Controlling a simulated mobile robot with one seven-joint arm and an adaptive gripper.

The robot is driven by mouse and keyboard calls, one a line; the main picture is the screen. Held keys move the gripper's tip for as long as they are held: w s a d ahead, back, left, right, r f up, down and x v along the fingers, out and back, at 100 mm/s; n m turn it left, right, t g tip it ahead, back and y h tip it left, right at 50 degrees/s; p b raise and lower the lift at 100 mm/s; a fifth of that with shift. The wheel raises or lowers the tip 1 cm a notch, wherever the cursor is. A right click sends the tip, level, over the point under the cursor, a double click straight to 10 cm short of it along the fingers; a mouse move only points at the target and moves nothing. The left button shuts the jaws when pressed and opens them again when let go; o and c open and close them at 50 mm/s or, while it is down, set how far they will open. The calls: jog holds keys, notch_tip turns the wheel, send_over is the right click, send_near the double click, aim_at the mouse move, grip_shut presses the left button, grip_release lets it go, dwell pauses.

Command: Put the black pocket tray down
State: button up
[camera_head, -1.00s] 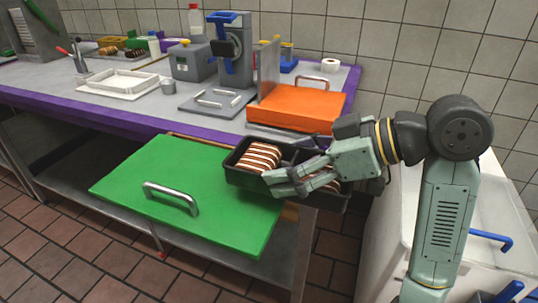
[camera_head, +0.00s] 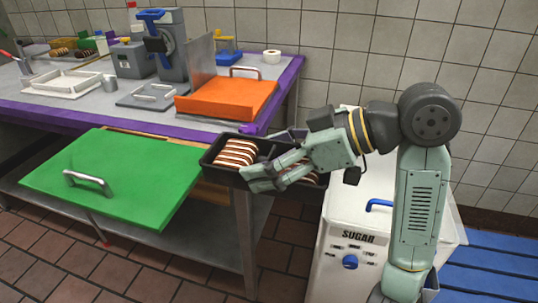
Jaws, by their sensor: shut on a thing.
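The black pocket tray (camera_head: 222,172) is in the head view, right of the green board and near the table's right end. One pocket holds several brown-and-white striped cream sandwiches (camera_head: 237,153). A second pocket lies partly hidden behind my gripper, with a bit of striped sandwich showing. My gripper (camera_head: 262,181) is shut on the tray at its middle and covers part of it. The tray looks about level. I cannot tell whether its underside touches anything.
A green board with a metal handle (camera_head: 115,178) juts from the table front. An orange block (camera_head: 228,97) sits on the purple-edged table (camera_head: 120,112). A white machine labelled SUGAR (camera_head: 345,235) stands below my arm. Bare tiled floor (camera_head: 290,233) shows between table and machine.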

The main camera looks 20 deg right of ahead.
jog(key=shift+s+d, duration=0.2)
jog(key=shift+d, duration=0.1)
jog(key=w+a+f+m+t+h, duration=0.1)
jog(key=w+a+f, duration=0.3)
jog(key=f, duration=1.3)
jog(key=w+a+f+m+t+h, duration=0.2)
jog(key=w+a+f+m+h, duration=0.1)
jog(key=f, duration=1.4)
jog(key=w+a+f+m+t+h, duration=0.1)
jog(key=w+a+f, duration=0.6)
jog(key=f, duration=1)
jog(key=shift+w+a+f+m+h, duration=0.2)
jog(key=shift+f+m+h, duration=0.3)
jog(key=shift+m, duration=0.7)
jog(key=shift+a+r+t, duration=0.1)
jog(key=shift+t, duration=0.2)
